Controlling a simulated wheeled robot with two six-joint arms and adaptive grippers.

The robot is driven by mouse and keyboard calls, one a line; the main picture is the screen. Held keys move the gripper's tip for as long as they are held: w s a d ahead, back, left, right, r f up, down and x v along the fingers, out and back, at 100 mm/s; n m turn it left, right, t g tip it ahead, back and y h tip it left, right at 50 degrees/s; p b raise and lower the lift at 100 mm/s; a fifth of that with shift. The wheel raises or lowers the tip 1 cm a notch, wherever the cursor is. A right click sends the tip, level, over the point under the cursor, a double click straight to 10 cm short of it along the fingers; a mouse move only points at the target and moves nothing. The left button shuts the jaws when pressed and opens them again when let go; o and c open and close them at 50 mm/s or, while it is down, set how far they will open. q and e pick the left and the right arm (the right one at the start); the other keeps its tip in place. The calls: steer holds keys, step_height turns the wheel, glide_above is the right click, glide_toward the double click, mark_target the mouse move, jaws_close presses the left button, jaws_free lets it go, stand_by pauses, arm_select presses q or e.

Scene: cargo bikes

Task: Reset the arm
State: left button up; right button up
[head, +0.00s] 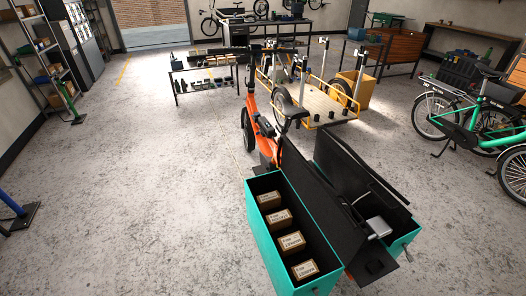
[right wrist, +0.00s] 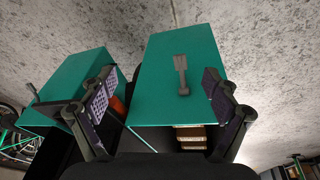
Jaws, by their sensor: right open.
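My right gripper (right wrist: 160,88) shows in the right wrist view with its two padded fingers wide apart and nothing between them. Beyond it is the outer face of a teal cargo box (right wrist: 160,60) with a grey latch-like part (right wrist: 182,75) on it. Several cartons (right wrist: 190,135) show inside that box. A second teal box (right wrist: 65,85) is at the left of this view. Neither gripper shows in the head view.
In the head view, the open teal box (head: 262,232) holds several labelled cartons (head: 290,241). Black lids stand raised beside it. The right teal box (head: 402,243) has a grey object (head: 379,226) in it. An orange bike (head: 260,125) stands behind.

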steer(key=s+d+f+g+b, duration=0.1)
steer(key=s+f+b, duration=0.1)
steer(key=s+f, duration=1.8)
step_height(320, 180, down, 3)
steer(key=shift+s+d+f, duration=0.1)
steer(key=shift+s+d, duration=0.15)
